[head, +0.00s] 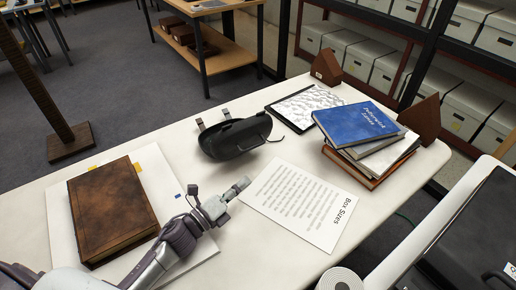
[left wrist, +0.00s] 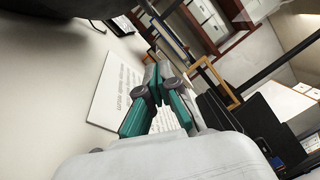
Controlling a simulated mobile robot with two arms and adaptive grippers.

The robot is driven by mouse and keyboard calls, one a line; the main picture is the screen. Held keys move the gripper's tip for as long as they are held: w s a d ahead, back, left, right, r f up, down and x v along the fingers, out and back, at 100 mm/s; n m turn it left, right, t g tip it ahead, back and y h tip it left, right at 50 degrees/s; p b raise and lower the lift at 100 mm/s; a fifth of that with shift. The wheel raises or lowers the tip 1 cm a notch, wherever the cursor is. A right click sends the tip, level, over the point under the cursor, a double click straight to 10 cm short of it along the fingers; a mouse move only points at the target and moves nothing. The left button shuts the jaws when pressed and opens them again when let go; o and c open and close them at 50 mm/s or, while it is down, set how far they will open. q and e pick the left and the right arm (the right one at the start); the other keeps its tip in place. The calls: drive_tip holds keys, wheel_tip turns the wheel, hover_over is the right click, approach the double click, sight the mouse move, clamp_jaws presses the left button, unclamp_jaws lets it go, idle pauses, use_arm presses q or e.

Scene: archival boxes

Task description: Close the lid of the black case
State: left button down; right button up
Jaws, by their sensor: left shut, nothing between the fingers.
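The black case (head: 235,139) lies on the white table, near its middle. Its body is dark and rounded, with tabs on its far side and a thin loop at its right; how far its lid is open is hard to tell. A dark shape at the top left edge of the left wrist view (left wrist: 60,6) looks like part of the case. My left gripper (head: 241,185) is shut and empty, in front of the case and apart from it, near the left edge of the printed sheet. It also shows in the left wrist view (left wrist: 160,72). My right gripper is not in view.
A brown book (head: 112,208) lies at left on a white board. The printed sheet (head: 296,206) lies right of my left gripper. A book stack (head: 368,140), brown wedges (head: 326,68) and a framed silvery sheet (head: 303,106) are at right. Table left of the case is clear.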

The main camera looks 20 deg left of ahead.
sight(249, 142)
use_arm(q)
drive_tip(key=p+x, duration=0.1)
drive_tip(key=x, duration=0.6)
drive_tip(key=shift+w+d, duration=0.1)
drive_tip(key=shift+w, duration=0.15)
drive_tip(key=w+a+r, duration=0.1)
drive_tip(key=w+a+p, duration=0.1)
drive_tip(key=shift+w+a+r, duration=0.25)
drive_tip(key=shift+w+r, duration=0.05)
drive_tip(key=shift+r, duration=0.05)
drive_tip(key=shift+r, duration=0.1)
